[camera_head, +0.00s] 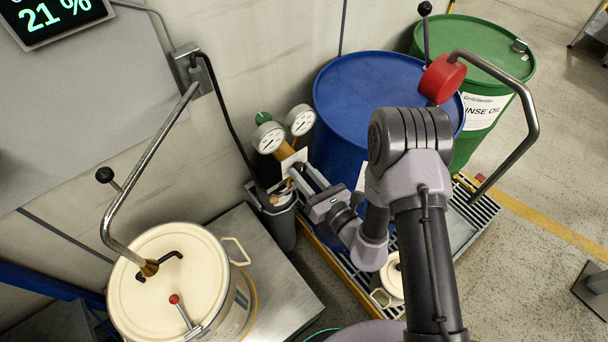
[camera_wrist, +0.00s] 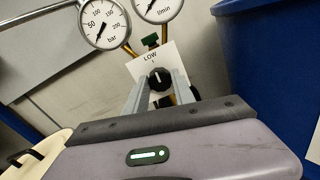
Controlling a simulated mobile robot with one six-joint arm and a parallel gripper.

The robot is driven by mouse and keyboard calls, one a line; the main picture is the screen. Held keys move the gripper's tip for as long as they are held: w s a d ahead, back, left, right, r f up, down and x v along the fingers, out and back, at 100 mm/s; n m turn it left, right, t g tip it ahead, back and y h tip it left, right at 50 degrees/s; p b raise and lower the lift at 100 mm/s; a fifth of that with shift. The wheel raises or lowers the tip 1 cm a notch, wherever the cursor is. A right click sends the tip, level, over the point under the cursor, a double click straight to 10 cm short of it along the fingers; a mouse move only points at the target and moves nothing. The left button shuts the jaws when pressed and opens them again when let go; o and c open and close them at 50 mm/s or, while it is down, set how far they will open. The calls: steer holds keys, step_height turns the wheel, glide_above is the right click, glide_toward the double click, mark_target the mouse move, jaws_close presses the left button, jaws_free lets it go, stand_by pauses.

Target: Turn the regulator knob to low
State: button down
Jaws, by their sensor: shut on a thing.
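The regulator knob (camera_wrist: 160,79) is a small black round knob with a white mark. It sits in front of a white plate (camera_wrist: 146,66) marked LOW, and its mark points roughly up toward that word. My gripper (camera_wrist: 161,82) has one finger on each side of the knob and is shut on it. In the head view my gripper (camera_head: 306,184) reaches left to the regulator below two round gauges. There the fingers hide the knob. A bar gauge (camera_wrist: 104,25) and an l/min gauge (camera_wrist: 158,6) stand above the plate.
A blue drum (camera_head: 350,85) stands close right of the regulator, with a green drum (camera_head: 490,55) beyond. A cream-lidded drum (camera_head: 165,300) with a bent pipe stands at lower left. A grey wall is close behind. Open floor (camera_head: 560,200) lies at right.

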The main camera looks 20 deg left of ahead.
steer(key=shift+n, duration=0.4)
steer(key=c, duration=1.1)
jaws_free()
steer(key=shift+o, duration=0.2)
